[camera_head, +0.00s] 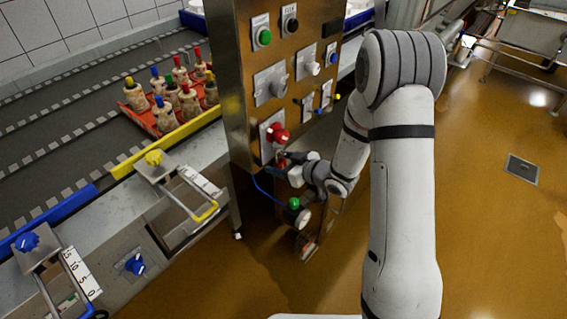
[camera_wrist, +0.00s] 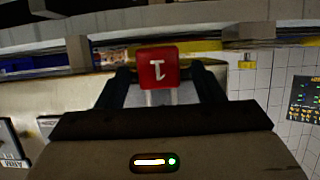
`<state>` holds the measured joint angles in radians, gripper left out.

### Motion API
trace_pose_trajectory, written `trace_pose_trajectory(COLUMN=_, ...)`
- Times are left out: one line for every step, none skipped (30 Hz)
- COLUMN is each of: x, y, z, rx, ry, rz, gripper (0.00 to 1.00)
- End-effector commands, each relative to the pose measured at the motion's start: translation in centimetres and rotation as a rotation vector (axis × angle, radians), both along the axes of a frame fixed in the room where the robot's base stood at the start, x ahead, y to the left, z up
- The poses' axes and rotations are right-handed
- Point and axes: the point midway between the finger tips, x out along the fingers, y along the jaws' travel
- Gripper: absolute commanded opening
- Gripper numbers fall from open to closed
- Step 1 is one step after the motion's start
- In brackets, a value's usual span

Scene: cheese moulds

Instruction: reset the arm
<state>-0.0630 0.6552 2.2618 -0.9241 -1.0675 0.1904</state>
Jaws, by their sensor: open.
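My arm reaches down to the lower part of a steel control cabinet (camera_head: 245,90). My gripper (camera_head: 284,158) is at the cabinet's front face, just below a red knob (camera_head: 278,133). In the wrist view my gripper (camera_wrist: 162,80) is open, its two dark fingers apart. A red square piece (camera_wrist: 157,62) with a white mark shows between the fingertips, on a pale stem. I cannot tell whether the fingers touch it. A small red part by the jaws in the head view is mostly hidden by them.
The cabinet carries a green button (camera_head: 265,37), a black knob (camera_head: 292,25) and several switches. A red tray (camera_head: 137,118) with several capped moulds (camera_head: 163,113) stands on the conveyor at left. Clamps (camera_head: 187,178) line its edge. Brown floor (camera_head: 490,230) is open at right.

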Motion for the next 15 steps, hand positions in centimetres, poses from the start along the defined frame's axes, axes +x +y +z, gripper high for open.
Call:
trace_pose_trajectory(x=-0.1, y=-0.2, z=0.1, rx=0.000, ry=0.000, rz=-0.001, gripper=0.61)
trace_pose_trajectory(x=-0.2, y=-0.4, z=0.2, rx=0.000, ry=-0.001, rz=-0.002, gripper=0.61)
trace_pose_trajectory(x=-0.5, y=-0.7, z=0.4, rx=0.000, ry=-0.001, rz=-0.002, gripper=0.61)
trace_pose_trajectory(x=-0.7, y=-1.0, z=0.5, rx=0.000, ry=-0.001, rz=-0.002, gripper=0.61)
trace_pose_trajectory(x=-1.0, y=-1.4, z=0.7, rx=0.000, ry=-0.001, rz=-0.003, gripper=0.61)
trace_pose_trajectory(x=-1.4, y=-1.9, z=0.9, rx=0.000, ry=-0.001, rz=-0.004, gripper=0.61)
trace_pose_trajectory(x=-1.7, y=-2.3, z=1.1, rx=-0.001, ry=-0.001, rz=-0.004, gripper=0.61)
trace_pose_trajectory(x=-2.0, y=-2.7, z=1.3, rx=-0.001, ry=-0.001, rz=-0.004, gripper=0.61)
trace_pose_trajectory(x=-2.4, y=-3.3, z=1.5, rx=-0.001, ry=-0.001, rz=-0.005, gripper=0.61)
trace_pose_trajectory(x=-2.8, y=-3.6, z=1.7, rx=-0.001, ry=-0.001, rz=-0.004, gripper=0.61)
trace_pose_trajectory(x=-3.0, y=-4.0, z=1.9, rx=0.000, ry=-0.002, rz=-0.004, gripper=0.61)
trace_pose_trajectory(x=-3.4, y=-4.4, z=2.1, rx=0.000, ry=-0.002, rz=-0.004, gripper=0.61)
trace_pose_trajectory(x=-3.6, y=-4.7, z=2.2, rx=0.000, ry=-0.001, rz=-0.003, gripper=0.61)
trace_pose_trajectory(x=-3.8, y=-5.0, z=2.4, rx=0.001, ry=-0.001, rz=-0.003, gripper=0.61)
trace_pose_trajectory(x=-4.0, y=-5.3, z=2.5, rx=0.000, ry=-0.001, rz=-0.003, gripper=0.61)
